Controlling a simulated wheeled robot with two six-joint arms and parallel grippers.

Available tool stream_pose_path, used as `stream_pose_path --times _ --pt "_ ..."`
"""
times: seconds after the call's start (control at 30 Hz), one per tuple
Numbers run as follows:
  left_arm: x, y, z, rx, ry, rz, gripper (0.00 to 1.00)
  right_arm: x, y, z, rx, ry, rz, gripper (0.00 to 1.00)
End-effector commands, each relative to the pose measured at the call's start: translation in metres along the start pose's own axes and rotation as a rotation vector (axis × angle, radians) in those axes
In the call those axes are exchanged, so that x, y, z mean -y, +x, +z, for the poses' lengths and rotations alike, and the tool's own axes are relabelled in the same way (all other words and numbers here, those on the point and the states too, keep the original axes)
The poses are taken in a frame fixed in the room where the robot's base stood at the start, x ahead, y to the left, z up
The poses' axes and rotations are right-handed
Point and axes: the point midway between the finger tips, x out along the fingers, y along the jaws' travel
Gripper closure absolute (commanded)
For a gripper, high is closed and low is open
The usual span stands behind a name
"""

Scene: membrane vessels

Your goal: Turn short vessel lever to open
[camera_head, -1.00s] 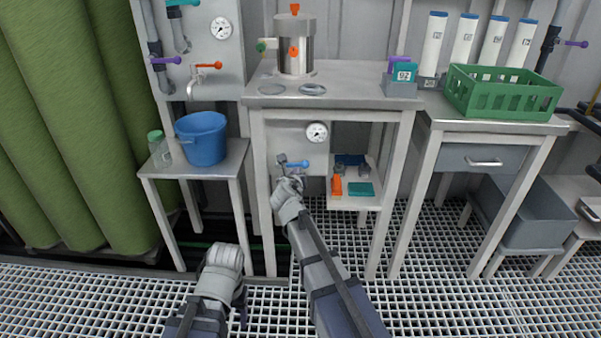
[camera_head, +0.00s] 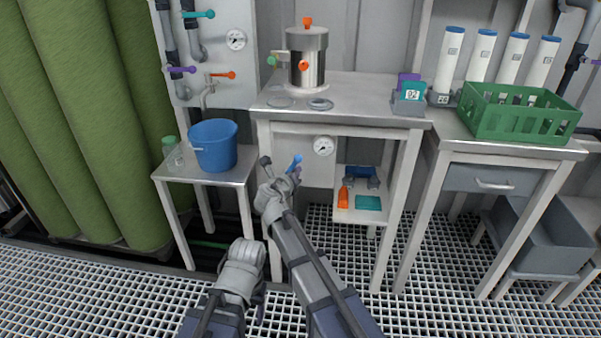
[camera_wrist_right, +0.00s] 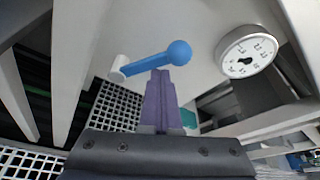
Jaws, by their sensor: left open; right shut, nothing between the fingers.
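The short steel vessel (camera_head: 307,62) with orange knobs stands on the middle table. A blue lever (camera_head: 296,162) is mounted below that tabletop, beside a round gauge (camera_head: 323,146). In the right wrist view the lever (camera_wrist_right: 155,63) runs from a pale pivot at left to a round blue ball at right. My right gripper (camera_wrist_right: 160,76) is shut and empty, its purple fingertips just below the lever near the ball; I cannot tell whether they touch. My left gripper (camera_head: 245,262) is open, low in front of the small side table; its fingers are mostly hidden.
A blue bucket (camera_head: 213,146) and a glass jar stand on the left side table (camera_head: 198,173). A low shelf (camera_head: 351,215) under the middle table holds an orange tool and a teal item. A green crate (camera_head: 520,118) sits on the right table.

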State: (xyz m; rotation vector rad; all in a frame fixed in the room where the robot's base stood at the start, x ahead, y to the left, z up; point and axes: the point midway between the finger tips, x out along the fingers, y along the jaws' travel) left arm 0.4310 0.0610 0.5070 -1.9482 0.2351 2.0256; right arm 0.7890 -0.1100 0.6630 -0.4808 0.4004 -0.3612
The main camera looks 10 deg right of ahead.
Motion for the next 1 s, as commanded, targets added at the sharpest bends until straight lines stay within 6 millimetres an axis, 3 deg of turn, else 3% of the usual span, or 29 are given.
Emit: stream_pose_path --times 0.4,1.0 --pt "0.002 -0.011 0.001 0.001 -0.002 -0.002 0.33 -0.010 -0.006 0.018 0.002 -0.001 0.002 1.00" --pt "0.002 -0.014 0.001 0.001 -0.003 -0.002 0.33 -0.017 -0.009 0.026 0.003 0.000 0.004 1.00"
